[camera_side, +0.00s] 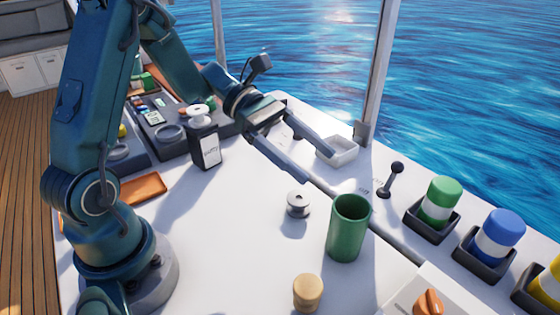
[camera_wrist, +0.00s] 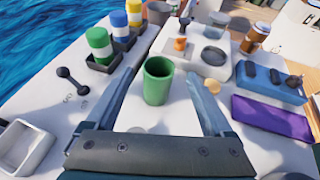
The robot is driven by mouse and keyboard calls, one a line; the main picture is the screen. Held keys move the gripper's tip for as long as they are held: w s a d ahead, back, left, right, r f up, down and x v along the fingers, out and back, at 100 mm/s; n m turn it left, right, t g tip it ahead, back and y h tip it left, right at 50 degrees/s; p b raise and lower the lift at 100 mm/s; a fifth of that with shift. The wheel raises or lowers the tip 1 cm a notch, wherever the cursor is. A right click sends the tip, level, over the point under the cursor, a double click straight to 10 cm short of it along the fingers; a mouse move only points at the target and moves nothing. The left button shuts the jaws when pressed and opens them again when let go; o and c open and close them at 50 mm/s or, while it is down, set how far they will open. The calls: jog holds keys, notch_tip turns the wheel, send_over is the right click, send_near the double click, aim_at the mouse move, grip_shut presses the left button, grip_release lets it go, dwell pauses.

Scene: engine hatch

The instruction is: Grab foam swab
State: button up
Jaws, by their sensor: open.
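No thing here is plainly a foam swab; I cannot tell which one it is. A short tan rounded cylinder (camera_side: 308,291) stands at the front of the white top in the side view. A tan piece (camera_wrist: 211,87) also shows beside the right finger in the wrist view. My gripper (camera_side: 321,170) is open and empty above the white top, with its fingers wide apart and pointing down and right. In the wrist view my gripper (camera_wrist: 160,74) has its two fingers on either side of the green cup's image. The tan cylinder is well apart from the fingers.
A green cup (camera_side: 346,230) and a grey spool (camera_side: 298,204) stand near the middle. A white dish (camera_side: 338,150), a black dumbbell-shaped handle (camera_side: 391,180) and banded jars (camera_side: 440,203) line the water side. A purple block (camera_wrist: 270,117) lies right.

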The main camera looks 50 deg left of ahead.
jog(key=s+d+m+g, duration=0.4)
jog(key=d+m+g, duration=0.15)
jog(key=d, duration=0.25)
jog(key=m+g+y, duration=0.2)
jog(key=m+g, duration=0.3)
jog(key=g, duration=0.1)
send_over(309, 303)
jog(key=a, duration=0.1)
jog(key=shift+n+t+h, duration=0.25)
jog(key=shift+n+h, duration=0.05)
jog(key=shift+n, duration=0.05)
jog(key=f, duration=0.2)
jog(key=w+f, duration=0.1)
jog(key=f, duration=0.1)
jog(key=shift+a, duration=0.25)
jog(key=shift+f, duration=2.6)
notch_tip(309, 303, down, 2)
jog(key=shift+f, duration=0.2)
jog(key=shift+x, duration=1.45)
jog(key=shift+c, duration=0.3)
